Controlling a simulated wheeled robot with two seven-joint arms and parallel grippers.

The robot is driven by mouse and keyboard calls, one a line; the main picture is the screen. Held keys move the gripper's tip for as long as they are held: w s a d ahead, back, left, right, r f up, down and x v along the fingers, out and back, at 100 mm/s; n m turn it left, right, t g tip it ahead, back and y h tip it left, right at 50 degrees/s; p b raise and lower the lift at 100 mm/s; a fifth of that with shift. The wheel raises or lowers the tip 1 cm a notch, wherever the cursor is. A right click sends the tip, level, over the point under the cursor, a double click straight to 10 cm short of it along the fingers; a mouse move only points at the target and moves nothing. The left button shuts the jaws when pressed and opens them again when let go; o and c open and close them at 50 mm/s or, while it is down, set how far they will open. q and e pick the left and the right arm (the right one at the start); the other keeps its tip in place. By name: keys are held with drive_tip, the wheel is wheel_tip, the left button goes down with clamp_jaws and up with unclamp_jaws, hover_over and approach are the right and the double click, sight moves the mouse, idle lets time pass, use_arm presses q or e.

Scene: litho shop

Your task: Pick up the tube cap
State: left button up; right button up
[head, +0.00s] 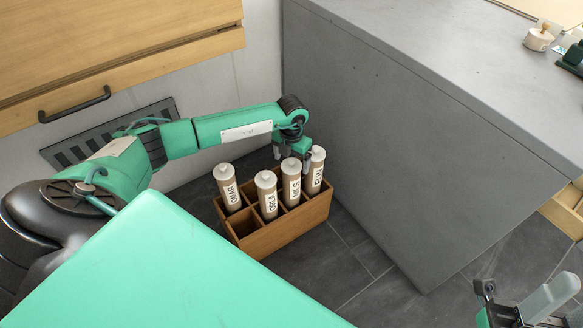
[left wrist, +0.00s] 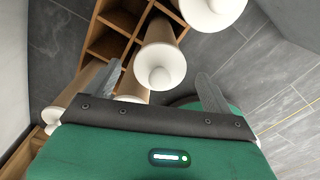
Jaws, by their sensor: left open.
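Several brown tubes with white knobbed caps stand in a wooden crate (head: 285,232). The labels seem to read OMAR, ORLA, NILS and, less clearly, FUMI. My left gripper (head: 293,153) is above and just behind the two right-hand tubes, near the NILS cap (head: 291,165). In the left wrist view its jaws (left wrist: 160,84) are open and empty. One white cap (left wrist: 161,68) shows between the fingers; contact cannot be judged. Another cap (left wrist: 210,10) is at the top right, and more caps are at the left. Part of my right gripper (head: 515,305) shows at the lower right; its jaw state is unclear.
A large grey cabinet (head: 400,130) stands close to the right of the crate. A wooden drawer unit (head: 110,60) and wall vent (head: 105,130) are behind my left arm. Bare tiled floor (head: 350,285) lies in front of the crate. A stamp (head: 541,36) rests on the cabinet.

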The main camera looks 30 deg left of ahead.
use_arm(q)
drive_tip(key=shift+f, duration=0.3)
drive_tip(key=c, duration=1)
drive_tip(key=shift+c, duration=0.3)
